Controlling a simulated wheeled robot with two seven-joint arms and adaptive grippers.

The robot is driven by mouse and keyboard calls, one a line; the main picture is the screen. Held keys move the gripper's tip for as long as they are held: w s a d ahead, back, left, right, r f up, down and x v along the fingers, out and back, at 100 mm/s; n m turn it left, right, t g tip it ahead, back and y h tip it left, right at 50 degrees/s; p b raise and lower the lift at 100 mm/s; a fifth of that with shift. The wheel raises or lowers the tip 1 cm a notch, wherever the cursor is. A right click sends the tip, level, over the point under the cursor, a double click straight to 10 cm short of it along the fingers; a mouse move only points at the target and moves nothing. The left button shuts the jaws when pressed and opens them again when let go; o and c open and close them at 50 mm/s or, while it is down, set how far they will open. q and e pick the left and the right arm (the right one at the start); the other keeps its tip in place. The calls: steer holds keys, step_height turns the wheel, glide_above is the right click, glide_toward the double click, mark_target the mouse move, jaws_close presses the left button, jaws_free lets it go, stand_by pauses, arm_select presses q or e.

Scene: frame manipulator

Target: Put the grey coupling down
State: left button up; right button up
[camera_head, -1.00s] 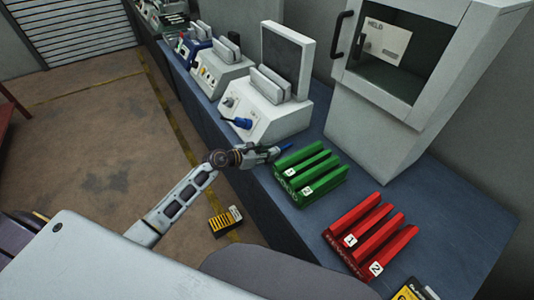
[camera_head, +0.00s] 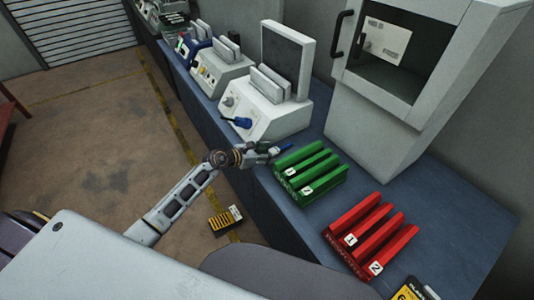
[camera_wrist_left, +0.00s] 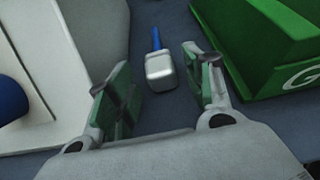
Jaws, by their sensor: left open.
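The grey coupling (camera_wrist_left: 160,70) is a small light-grey block with a blue stem (camera_wrist_left: 156,37). In the left wrist view it appears on the blue bench top, between and just beyond my fingertips. My left gripper (camera_wrist_left: 158,82) is open, with a gap on each side of the coupling. In the head view my left gripper (camera_head: 269,152) is over the bench's front edge, left of the green rack. The blue stem (camera_head: 285,147) shows just past it; the grey part is hard to make out there. My right gripper is not in view.
The green rack (camera_head: 310,175) stands close to the right of my left gripper. A white machine with a blue handle (camera_head: 241,122) stands behind left. A red rack (camera_head: 371,235) and a grey cabinet (camera_head: 375,125) are farther right. Bare bench (camera_head: 440,205) shows right of the red rack.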

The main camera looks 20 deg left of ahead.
arm_select(q)
steer(key=shift+r+p, duration=0.3)
steer(key=shift+r, duration=0.25)
steer(key=v, duration=0.4)
steer(key=shift+s+a+f, duration=0.1)
steer(key=shift+s, duration=0.05)
steer(key=b+v, duration=0.1)
steer(key=v, duration=0.6)
steer(key=shift+s+a+r, duration=0.2)
steer(key=shift+r, duration=0.05)
stand_by(0.4)
